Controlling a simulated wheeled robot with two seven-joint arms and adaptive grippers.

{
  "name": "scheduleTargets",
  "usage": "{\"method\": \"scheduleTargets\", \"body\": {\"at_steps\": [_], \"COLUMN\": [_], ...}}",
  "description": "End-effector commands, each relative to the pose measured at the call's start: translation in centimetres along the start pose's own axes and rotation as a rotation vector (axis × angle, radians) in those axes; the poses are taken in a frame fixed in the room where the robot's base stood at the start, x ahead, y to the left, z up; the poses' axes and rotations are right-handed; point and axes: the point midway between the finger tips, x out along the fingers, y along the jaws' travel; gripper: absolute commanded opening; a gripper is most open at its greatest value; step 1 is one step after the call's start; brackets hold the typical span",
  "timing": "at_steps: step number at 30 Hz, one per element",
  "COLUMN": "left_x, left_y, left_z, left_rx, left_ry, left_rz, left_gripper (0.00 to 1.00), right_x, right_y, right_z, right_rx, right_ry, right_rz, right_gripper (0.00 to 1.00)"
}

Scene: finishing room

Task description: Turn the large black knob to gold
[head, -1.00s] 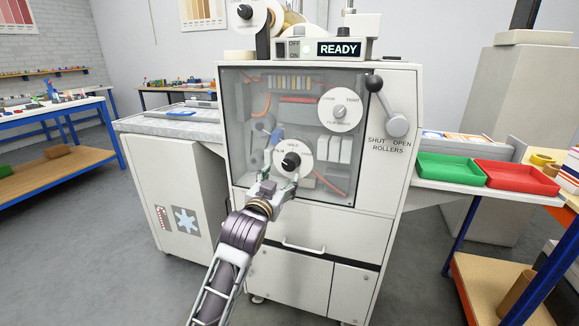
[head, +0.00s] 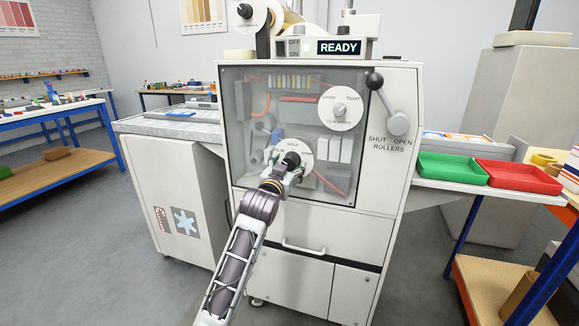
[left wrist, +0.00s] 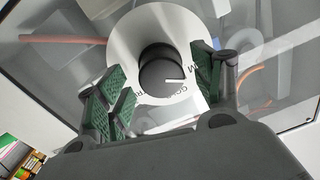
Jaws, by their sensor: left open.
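The large black knob (head: 291,159) sits at the centre of a white round dial (head: 305,153) low on the machine's clear front panel. GOLD is printed at the top of the dial; other lettering is too small to read. My left gripper (head: 285,171) is open at the knob. In the left wrist view the knob (left wrist: 161,72) lies between the green-padded fingers (left wrist: 163,88), with visible space on both sides. Its white mark points right in that view; I cannot tell exactly which label it meets. My right gripper is not in view.
A roller lever (head: 387,105) stands right of the panel. A READY display (head: 339,48) is on top. Green (head: 452,168) and red (head: 517,177) trays lie at right. A drawer handle (head: 303,246) is below.

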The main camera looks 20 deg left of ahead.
Motion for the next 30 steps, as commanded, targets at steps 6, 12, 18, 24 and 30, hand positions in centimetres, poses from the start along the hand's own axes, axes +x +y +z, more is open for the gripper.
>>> {"method": "scheduleTargets", "body": {"at_steps": [6, 12, 18, 24, 30], "left_x": [1.4, 1.8, 1.9, 1.9, 1.8], "left_y": [0.0, 0.0, 0.0, 0.0, 0.0], "left_z": [0.0, 0.0, 0.0, 0.0, 0.0], "left_rx": [0.0, 0.0, 0.0, 0.0, 0.0], "left_ry": [0.0, 0.001, 0.0, 0.0, 0.0], "left_rz": [0.0, 0.0, 0.0, 0.0, 0.001], "left_gripper": [0.67, 0.67, 0.67, 0.49, 0.23], "right_x": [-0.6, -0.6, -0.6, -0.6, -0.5], "right_y": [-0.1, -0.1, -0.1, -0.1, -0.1], "right_z": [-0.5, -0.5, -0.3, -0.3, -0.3], "right_rx": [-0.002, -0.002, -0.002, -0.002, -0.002], "right_ry": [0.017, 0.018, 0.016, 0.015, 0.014], "right_rz": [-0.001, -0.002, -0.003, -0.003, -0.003], "right_gripper": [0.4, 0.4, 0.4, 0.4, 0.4]}}
